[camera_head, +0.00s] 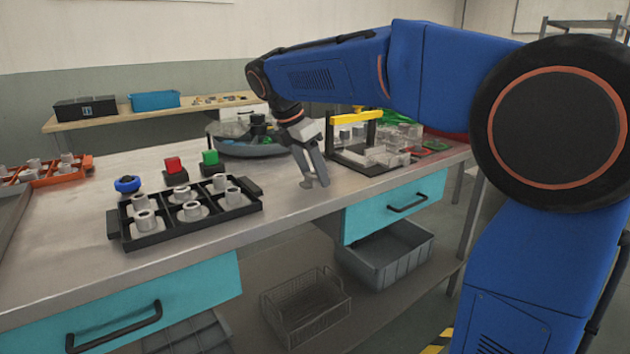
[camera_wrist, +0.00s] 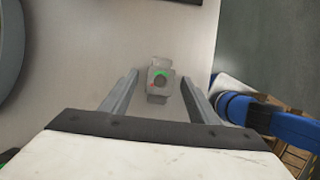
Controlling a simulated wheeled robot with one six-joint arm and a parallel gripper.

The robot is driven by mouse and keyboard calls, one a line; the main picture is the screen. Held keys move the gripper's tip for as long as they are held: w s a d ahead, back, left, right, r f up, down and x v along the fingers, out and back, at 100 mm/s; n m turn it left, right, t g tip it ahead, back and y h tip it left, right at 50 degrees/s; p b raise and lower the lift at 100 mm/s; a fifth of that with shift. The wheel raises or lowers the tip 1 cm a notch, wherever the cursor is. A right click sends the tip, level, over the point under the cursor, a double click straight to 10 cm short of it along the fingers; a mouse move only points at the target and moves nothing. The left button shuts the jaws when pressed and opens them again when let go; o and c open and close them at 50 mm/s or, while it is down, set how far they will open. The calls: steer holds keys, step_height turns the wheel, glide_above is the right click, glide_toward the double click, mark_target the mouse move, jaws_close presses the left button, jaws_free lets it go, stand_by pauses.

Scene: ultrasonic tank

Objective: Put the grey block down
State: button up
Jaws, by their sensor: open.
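The small grey block (camera_wrist: 160,97) shows in the wrist view between the two fingers. It has a round dark spot with green at its edge, a small red mark beside it and a tab at either end. My gripper (camera_wrist: 159,78) is open, with a clear gap between each finger and the block. In the head view my gripper (camera_head: 318,184) points down at the bench's front edge. A small grey piece (camera_head: 306,184), apparently the block, shows at its fingertips on the bench top; its underside is hard to make out.
A black tray (camera_head: 150,242) with several grey cylindrical parts stands to the left on the bench (camera_head: 90,205). A round grey tank (camera_head: 245,150) and a black-and-yellow frame (camera_head: 357,114) stand behind. The bench around the block is clear; its front edge is close.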

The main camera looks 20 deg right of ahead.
steer(key=c, duration=1.3)
steer(key=shift+r, duration=0.1)
